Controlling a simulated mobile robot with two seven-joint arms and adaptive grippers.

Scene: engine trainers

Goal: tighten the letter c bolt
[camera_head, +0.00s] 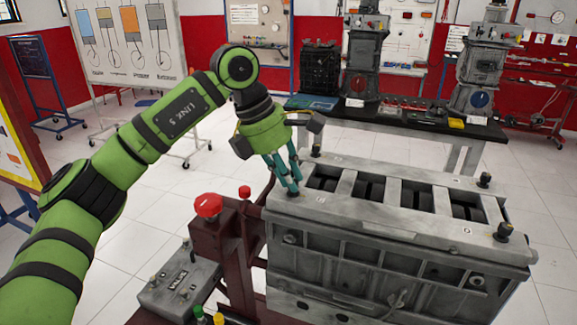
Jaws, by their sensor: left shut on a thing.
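A grey engine block (390,240) stands in front of me, with dark bolts at its top corners. One bolt stands at the far left corner (316,151), one at the far right (485,180) and one at the near right (503,232). My left gripper (291,191) is over the near left corner, pointing down, with its teal fingers shut on the bolt there. That bolt is mostly hidden by the fingers. Small letter marks on the top face are too small to read for certain, so I cannot tell which bolt is c. My right gripper is not in view.
A red stand post with a red knob (208,206) rises just left of the block, beside a grey box (172,282). A black table (400,116) with engine parts stands behind. White tiled floor is open at left and right.

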